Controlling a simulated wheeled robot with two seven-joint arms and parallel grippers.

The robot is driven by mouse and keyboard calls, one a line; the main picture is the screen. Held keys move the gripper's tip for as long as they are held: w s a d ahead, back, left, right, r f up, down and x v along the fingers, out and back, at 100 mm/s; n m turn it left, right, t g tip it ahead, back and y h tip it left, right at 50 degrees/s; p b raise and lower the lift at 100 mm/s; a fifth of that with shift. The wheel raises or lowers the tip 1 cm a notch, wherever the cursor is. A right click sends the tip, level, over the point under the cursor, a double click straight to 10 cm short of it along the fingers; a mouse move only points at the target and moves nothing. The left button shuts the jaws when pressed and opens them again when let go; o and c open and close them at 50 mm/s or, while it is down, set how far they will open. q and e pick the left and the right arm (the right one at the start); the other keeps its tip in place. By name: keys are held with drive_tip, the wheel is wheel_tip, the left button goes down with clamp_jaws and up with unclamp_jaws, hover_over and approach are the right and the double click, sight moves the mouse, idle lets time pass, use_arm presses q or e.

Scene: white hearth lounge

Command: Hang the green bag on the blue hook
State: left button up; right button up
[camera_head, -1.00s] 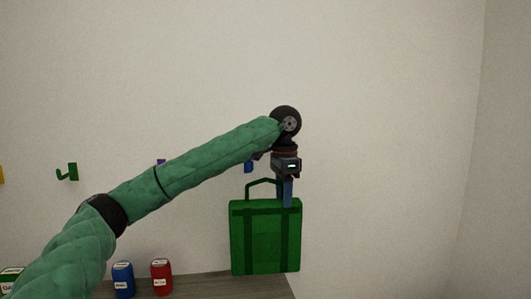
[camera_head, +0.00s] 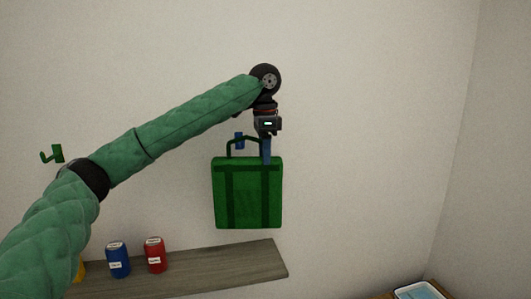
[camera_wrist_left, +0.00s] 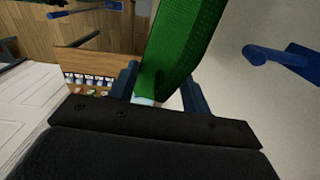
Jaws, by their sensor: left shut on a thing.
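The green bag (camera_head: 247,195) hangs upright from my left gripper (camera_head: 267,155) in front of the wall, above the shelf. The gripper is shut on the bag at the right side of its handle. The blue hook (camera_head: 239,140) shows on the wall behind the handle, partly covered. In the left wrist view, the green bag (camera_wrist_left: 175,45) comes up between the two blue fingers (camera_wrist_left: 160,95). There the blue hook (camera_wrist_left: 280,58) stands to the right of the bag, with a visible gap between them. My right gripper is not in view.
A wooden shelf (camera_head: 220,268) below carries a blue can (camera_head: 118,260) and a red can (camera_head: 155,255). A green hook (camera_head: 52,153) is on the wall at the left. The wall right of the bag is bare. A tray-like object (camera_head: 418,291) is at the bottom right.

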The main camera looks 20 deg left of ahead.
use_arm(q)
drive_tip(key=w+a+f, duration=0.3)
drive_tip(key=w+a, duration=0.2)
drive_tip(key=w, duration=0.2)
drive_tip(key=shift+w+a+f, duration=0.15)
drive_tip(key=shift+a+f, duration=0.05)
drive_tip(key=shift+f, duration=0.05)
idle(1.5)
drive_tip(key=shift+f, duration=0.1)
idle(0.5)
drive_tip(key=o, duration=1.4)
